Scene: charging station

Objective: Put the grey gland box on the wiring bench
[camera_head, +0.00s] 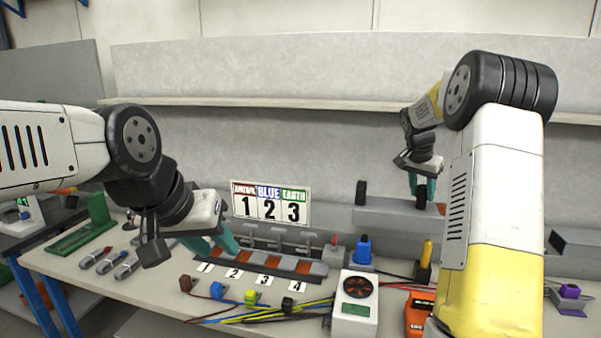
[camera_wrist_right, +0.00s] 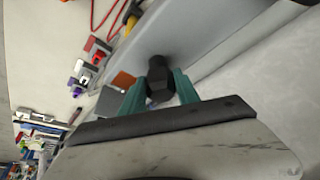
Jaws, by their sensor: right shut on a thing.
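The grey gland box (camera_head: 395,218) is a long grey block at the back of the bench, with a black stub standing at its left end. My right gripper (camera_head: 421,188) is above its right part, shut on a black stub of the box. In the right wrist view the stub sits between the teal fingers of my right gripper (camera_wrist_right: 160,90), with the grey box surface (camera_wrist_right: 205,40) beyond. I cannot tell whether the box rests on the wiring bench (camera_head: 130,288) or hangs just above it. My left gripper (camera_head: 212,243) is open and empty over the left end of the terminal row.
A terminal row (camera_head: 285,262) with number cards and cable ends lies mid-bench. A white fan box (camera_head: 355,300), orange meter (camera_head: 417,312) and blue part (camera_head: 363,250) stand before the grey box. Another grey box (camera_head: 575,245) is at right. A sign (camera_head: 270,204) stands behind.

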